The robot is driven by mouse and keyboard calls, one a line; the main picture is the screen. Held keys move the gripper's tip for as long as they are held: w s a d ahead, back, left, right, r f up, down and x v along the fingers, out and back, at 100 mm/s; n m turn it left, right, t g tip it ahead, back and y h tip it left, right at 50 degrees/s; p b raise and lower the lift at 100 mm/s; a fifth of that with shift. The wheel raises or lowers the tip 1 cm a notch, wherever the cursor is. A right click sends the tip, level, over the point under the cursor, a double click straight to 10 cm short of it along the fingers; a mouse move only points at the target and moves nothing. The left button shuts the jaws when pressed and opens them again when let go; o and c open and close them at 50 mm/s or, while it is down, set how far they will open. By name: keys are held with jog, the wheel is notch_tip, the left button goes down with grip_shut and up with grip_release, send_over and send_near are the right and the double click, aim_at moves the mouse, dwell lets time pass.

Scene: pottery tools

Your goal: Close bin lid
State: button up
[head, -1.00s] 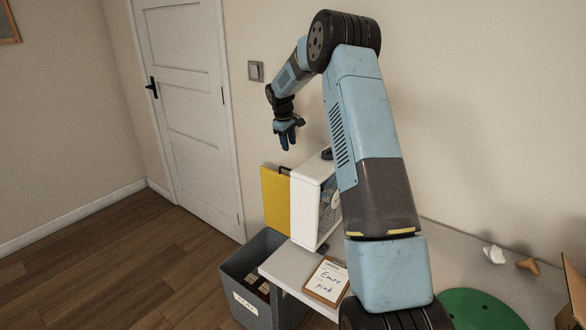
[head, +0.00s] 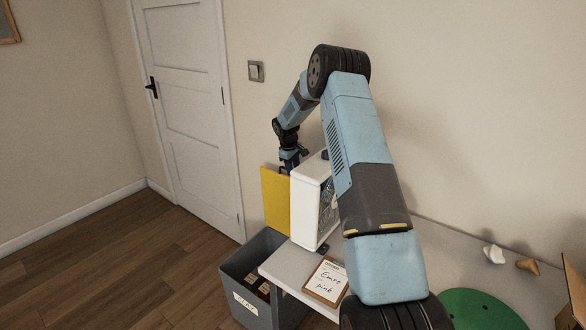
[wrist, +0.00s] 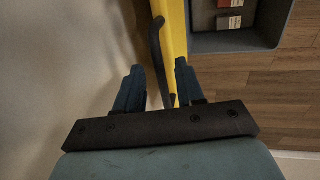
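The grey bin (head: 238,268) stands on the floor at the table's left end, open at the top, with a handwritten label on its front. Its yellow lid (head: 275,203) stands upright at the bin's back. In the wrist view the lid (wrist: 178,30) is seen nearly edge-on, with a dark curved handle (wrist: 158,50) on its left side. My gripper (wrist: 160,85) is open, its two fingers on either side of the handle's lower end. I cannot tell whether they touch it. In the head view my gripper (head: 289,163) is at the lid's top edge, its tips partly hidden.
Small packages (wrist: 229,12) lie in the bin. A white appliance (head: 309,208) stands on the table (head: 280,262) close beside the lid. A clipboard (head: 325,281) lies in front of it, and a green disc (head: 480,308) is further right. The wall is close behind; floor (head: 130,260) is clear on the left.

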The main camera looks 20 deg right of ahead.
grip_shut()
dwell(0.4)
dwell(0.4)
